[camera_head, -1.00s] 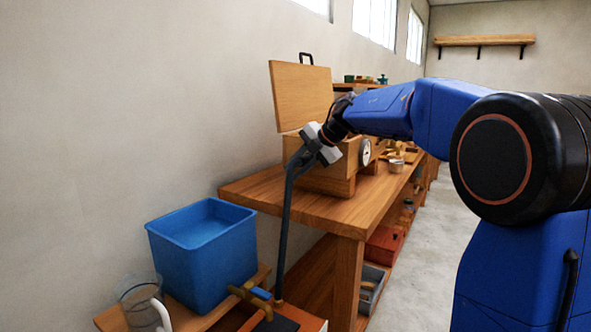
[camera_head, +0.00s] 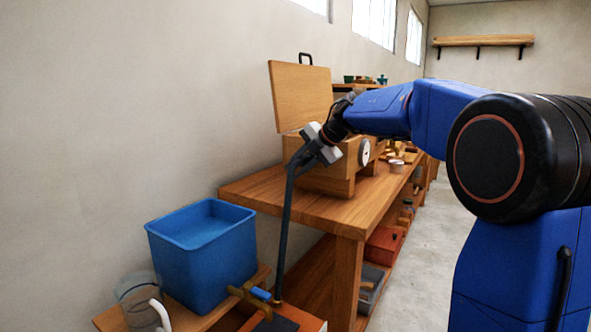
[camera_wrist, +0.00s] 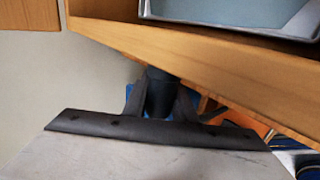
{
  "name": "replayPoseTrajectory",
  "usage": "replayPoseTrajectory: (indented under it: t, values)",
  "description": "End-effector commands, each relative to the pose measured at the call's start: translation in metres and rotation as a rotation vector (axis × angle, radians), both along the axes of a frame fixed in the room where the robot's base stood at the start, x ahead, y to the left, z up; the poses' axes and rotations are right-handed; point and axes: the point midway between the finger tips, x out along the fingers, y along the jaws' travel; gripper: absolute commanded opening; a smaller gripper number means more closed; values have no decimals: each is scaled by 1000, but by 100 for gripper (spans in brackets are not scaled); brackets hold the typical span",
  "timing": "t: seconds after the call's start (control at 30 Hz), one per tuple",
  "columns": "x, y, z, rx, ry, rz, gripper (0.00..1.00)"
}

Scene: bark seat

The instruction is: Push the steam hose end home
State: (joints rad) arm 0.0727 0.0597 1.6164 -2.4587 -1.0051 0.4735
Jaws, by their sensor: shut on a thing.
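The dark steam hose (camera_head: 287,220) rises from beside the brass valve (camera_head: 250,293) and bends near the top towards the wooden steam box (camera_head: 325,180). My gripper (camera_head: 307,155) is shut on the hose near its upper end, at the near left end of the box. In the wrist view the dark hose (camera_wrist: 160,92) stands between the fingers, just below the box's wooden wall (camera_wrist: 200,55). The hose tip and any port are hidden, so I cannot tell whether the end is in the box.
The box lid (camera_head: 300,95) stands open, and a round gauge (camera_head: 364,152) is on the box front. The box rests on a wooden bench (camera_head: 270,190). A blue tank (camera_head: 200,255) and a clear jar (camera_head: 137,298) stand at lower left. The wall is close behind.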

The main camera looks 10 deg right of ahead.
Motion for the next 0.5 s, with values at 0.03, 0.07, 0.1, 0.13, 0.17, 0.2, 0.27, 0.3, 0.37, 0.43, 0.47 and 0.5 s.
replayPoseTrajectory:
  t: [0.03, 0.07, 0.1, 0.13, 0.17, 0.2, 0.27, 0.3, 0.37, 0.43, 0.47, 0.5]
  values:
    - [1, -1, 0, 0, 0, 0, 4]
    - [1, -1, 0, 0, 0, 0, 4]
    - [1, -1, 0, 0, 0, 0, 4]
    - [1, -1, 0, 0, 0, 0, 4]
    - [2, -2, 0, 0, 0, 0, 4]
    - [2, -2, 0, 0, 0, 0, 4]
    - [3, -2, 0, 0, 0, 0, 4]
    - [3, -3, 0, 0, 0, 0, 4]
    - [3, -3, 0, 0, 0, 0, 4]
    - [4, -4, 0, 0, 0, 0, 4]
    - [4, -4, 0, 0, 0, 0, 4]
    - [4, -4, 0, 0, 0, 0, 4]
